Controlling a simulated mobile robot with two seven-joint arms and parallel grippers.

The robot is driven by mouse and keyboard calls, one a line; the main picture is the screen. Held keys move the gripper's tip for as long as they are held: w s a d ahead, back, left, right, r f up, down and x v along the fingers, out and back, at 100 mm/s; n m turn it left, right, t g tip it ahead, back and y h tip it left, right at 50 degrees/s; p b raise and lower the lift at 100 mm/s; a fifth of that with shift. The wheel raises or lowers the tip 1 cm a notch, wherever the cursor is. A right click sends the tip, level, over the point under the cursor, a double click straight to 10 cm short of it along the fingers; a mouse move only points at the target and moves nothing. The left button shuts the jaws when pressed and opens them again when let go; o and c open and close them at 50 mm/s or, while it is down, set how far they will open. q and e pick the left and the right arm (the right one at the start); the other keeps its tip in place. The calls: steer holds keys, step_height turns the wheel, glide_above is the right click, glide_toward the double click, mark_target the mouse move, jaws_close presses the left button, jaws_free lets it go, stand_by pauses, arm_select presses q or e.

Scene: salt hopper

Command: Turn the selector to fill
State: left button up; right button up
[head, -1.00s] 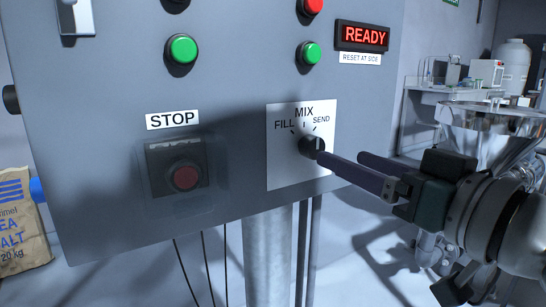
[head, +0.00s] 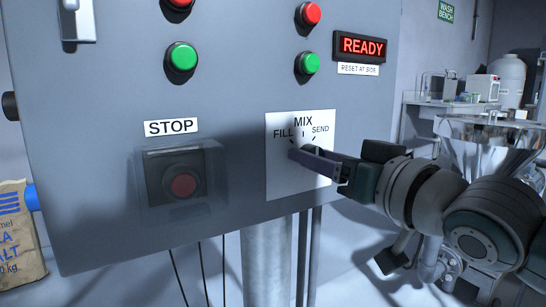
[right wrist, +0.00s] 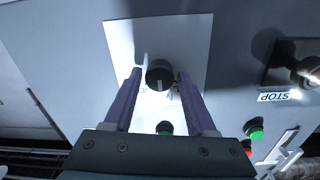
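The selector is a round black knob (right wrist: 159,70) on a white plate (head: 285,185) marked FILL, MIX and SEND. In the right wrist view, which is upside down, a pale pointer mark on the knob points toward the label side, roughly at MIX. My right gripper (right wrist: 159,77) is open, with one purple finger on each side of the knob and small gaps showing. In the head view the right gripper (head: 308,154) reaches the plate from the right, and its fingers hide most of the knob. My left gripper is not in view.
A STOP button (head: 183,186) under a clear cover is left of the plate. Green buttons (head: 181,57) and red ones are above. A lit READY display (head: 361,46) is at the upper right. A salt sack (head: 18,235) stands at the left. A steel hopper (head: 500,140) is behind my arm.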

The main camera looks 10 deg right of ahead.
jaws_close()
steer(key=shift+n, duration=0.3)
steer(key=n+p, duration=0.3)
steer(key=n, duration=0.5)
stand_by(0.5)
steer(key=shift+n, duration=0.4)
